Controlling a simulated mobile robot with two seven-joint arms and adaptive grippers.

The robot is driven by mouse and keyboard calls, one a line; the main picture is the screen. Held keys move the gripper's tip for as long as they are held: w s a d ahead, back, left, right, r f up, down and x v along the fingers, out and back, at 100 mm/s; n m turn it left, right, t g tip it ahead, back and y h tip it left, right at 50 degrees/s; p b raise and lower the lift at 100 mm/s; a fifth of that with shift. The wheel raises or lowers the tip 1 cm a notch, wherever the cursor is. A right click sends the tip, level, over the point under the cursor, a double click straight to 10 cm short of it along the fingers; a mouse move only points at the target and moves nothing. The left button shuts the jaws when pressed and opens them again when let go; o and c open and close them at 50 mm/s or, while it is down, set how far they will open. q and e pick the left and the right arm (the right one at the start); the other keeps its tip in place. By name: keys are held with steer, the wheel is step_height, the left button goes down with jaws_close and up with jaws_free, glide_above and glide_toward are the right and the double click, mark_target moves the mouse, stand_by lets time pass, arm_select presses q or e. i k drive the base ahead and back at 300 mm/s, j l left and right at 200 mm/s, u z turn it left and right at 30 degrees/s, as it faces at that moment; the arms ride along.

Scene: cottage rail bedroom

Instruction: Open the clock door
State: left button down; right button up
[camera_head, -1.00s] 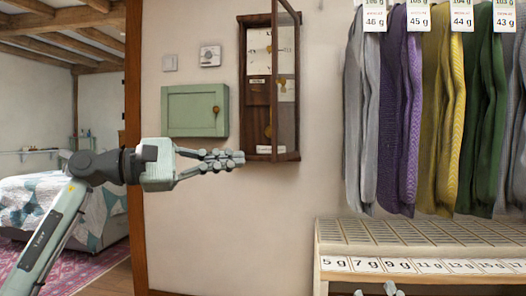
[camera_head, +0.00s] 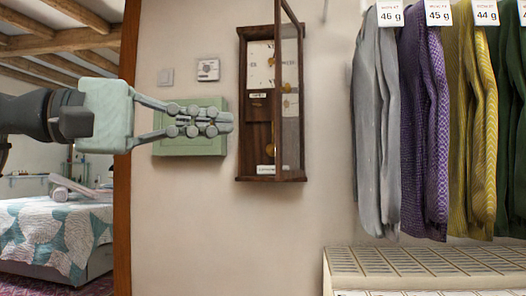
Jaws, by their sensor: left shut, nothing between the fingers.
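The wooden wall clock (camera_head: 257,135) hangs in the middle of the view, with a white dial at the top and a brass pendulum low in its dark case. Its glazed clock door (camera_head: 291,110) stands open, swung out from the case on the right side and seen at a steep angle. My left gripper (camera_head: 229,122) comes in from the left with its fingers shut and empty. Its tips appear just left of the clock case; whether they touch it I cannot tell. My right gripper is out of view.
A green wall cabinet (camera_head: 190,146) is partly hidden behind my left gripper. Hanging knitted garments (camera_head: 425,120) and a slatted bench (camera_head: 400,262) fill the right. The wall below the clock is bare.

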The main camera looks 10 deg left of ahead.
mark_target(281, 175)
steer(key=i+j, duration=0.2)
steer(key=i, duration=0.3)
steer(key=i+j, duration=0.2)
steer(key=i, duration=0.3)
steer(key=i+j, duration=0.25)
steer(key=i, duration=0.25)
